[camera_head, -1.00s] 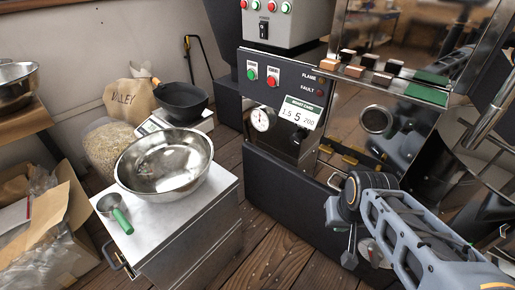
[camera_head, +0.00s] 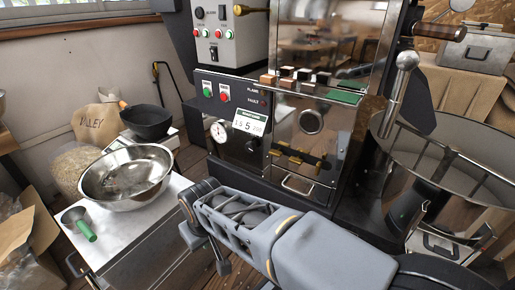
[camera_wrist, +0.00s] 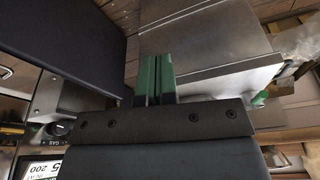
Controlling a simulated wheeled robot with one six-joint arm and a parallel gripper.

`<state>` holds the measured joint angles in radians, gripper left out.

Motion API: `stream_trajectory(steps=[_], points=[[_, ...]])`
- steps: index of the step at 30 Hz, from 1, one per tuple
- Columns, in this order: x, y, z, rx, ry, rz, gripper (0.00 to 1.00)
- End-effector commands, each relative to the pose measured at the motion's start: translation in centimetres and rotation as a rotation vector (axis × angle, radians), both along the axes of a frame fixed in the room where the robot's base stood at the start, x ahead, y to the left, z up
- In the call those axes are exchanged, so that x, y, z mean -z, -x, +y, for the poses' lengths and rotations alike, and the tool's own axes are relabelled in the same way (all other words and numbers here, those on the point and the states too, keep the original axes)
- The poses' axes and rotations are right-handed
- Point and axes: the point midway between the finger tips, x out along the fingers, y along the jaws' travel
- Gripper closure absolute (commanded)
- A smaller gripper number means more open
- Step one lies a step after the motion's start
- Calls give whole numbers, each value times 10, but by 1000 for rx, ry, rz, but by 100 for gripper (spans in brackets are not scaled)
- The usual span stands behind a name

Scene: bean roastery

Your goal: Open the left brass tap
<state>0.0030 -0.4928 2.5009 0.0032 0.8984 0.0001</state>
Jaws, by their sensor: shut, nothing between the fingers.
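Brass taps sit on the steel front of the roaster in the head view. The left brass tap (camera_head: 276,152) is on the left end of the dark bar, below the coloured blocks. Its exact handle position is too small to tell. My gripper (camera_wrist: 156,76) shows in the wrist view with its two green fingers together and nothing between them. It is apart from the taps. In the head view my arm crosses in front of the roaster base, below the taps. A small yellowish piece shows at the left edge of the wrist view; I cannot tell which part it is.
A control panel with a gauge (camera_head: 219,131) and a white card (camera_head: 250,122) is left of the taps. A steel bowl (camera_head: 128,197) and a green-handled scoop (camera_head: 84,228) stand on the cart (camera_head: 165,212). A round steel cooling bin (camera_head: 465,180) is at right.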

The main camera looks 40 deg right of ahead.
Motion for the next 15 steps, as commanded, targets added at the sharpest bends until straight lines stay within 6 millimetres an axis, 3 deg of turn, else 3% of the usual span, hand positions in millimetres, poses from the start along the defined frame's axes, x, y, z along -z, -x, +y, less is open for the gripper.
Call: stream_trajectory(steps=[8,11,15], points=[[-8,-5,-7,43,13,-3,100],[-27,-20,-29,179,60,-13,100],[-68,-50,-87,495,163,-71,100]])
